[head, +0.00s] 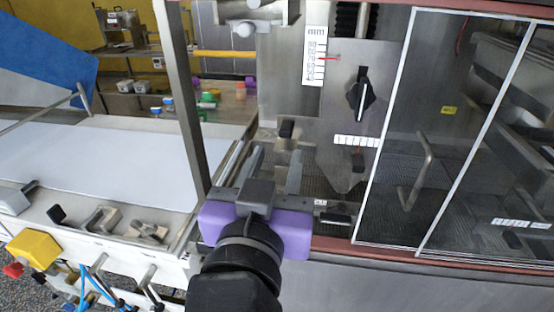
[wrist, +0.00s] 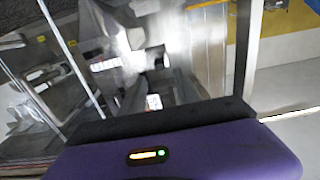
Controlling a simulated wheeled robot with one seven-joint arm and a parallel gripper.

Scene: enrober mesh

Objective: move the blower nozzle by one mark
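A grey metal plate (head: 338,108), which looks like the blower nozzle, tapers down toward the mesh (head: 318,183). It carries a black knob (head: 361,95). In the wrist view my fingers (wrist: 157,88) stand apart; the plate is blurred by glare.
A small black knob (head: 286,128) sits just beyond my fingertips. Another black handle (head: 336,219) is right of my gripper, by a small label. Framed clear doors (head: 430,125) close off the right. A metal post (head: 183,95) and white belt (head: 100,155) lie left.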

